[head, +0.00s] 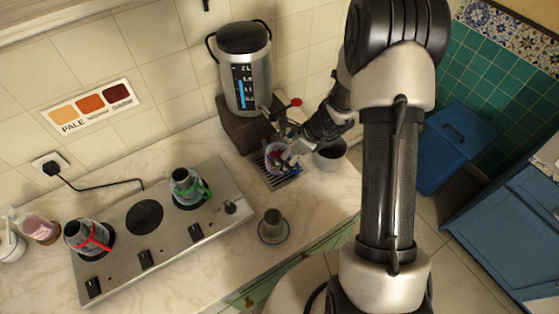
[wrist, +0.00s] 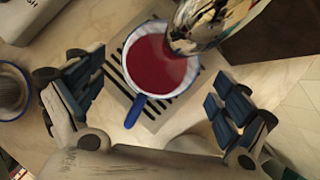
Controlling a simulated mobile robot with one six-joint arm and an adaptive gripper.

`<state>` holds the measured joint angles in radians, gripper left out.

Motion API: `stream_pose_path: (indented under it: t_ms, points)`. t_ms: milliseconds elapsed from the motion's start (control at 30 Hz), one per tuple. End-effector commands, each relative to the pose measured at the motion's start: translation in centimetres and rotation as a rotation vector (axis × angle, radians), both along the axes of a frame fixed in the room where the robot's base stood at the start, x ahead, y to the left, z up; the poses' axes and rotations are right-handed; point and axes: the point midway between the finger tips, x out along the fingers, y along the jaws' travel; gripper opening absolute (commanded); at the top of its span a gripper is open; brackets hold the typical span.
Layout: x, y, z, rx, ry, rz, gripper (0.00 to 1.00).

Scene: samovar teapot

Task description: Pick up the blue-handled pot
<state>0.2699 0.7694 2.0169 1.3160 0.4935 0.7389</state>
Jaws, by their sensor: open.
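The blue-handled pot (wrist: 155,62) holds dark red liquid and stands on a slatted drip tray (wrist: 112,88). Its blue handle (wrist: 134,112) points toward my gripper (wrist: 155,85). My gripper is open, one finger on either side of the handle, with gaps to both. A shiny metal part (wrist: 215,22) hides the pot's upper right edge. In the head view the pot (head: 274,152) is partly hidden by my gripper (head: 287,158), below the samovar (head: 247,85) and its red-knobbed tap (head: 296,102).
A dark-filled container (head: 330,157) stands close to the right of my gripper. A hob (head: 140,255) at left carries a green-handled pot (head: 183,182) and a red-handled pot (head: 82,232).

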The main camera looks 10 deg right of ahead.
Motion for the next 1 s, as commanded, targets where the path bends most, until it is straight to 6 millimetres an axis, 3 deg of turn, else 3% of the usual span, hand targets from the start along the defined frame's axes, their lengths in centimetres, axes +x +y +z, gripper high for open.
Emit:
stream_pose_path:
  t_ms: [33,200,533,1000]
  points:
    - [0.1,0.5,-1.2,0.001,0.003,0.002,0.94]
    - [0.7,1.4,-3.1,0.001,0.003,0.002,0.94]
    - [1.0,1.6,-3.4,0.001,0.001,0.000,0.93]
    - [0.9,1.6,-3.4,0.001,0.001,0.001,0.62]
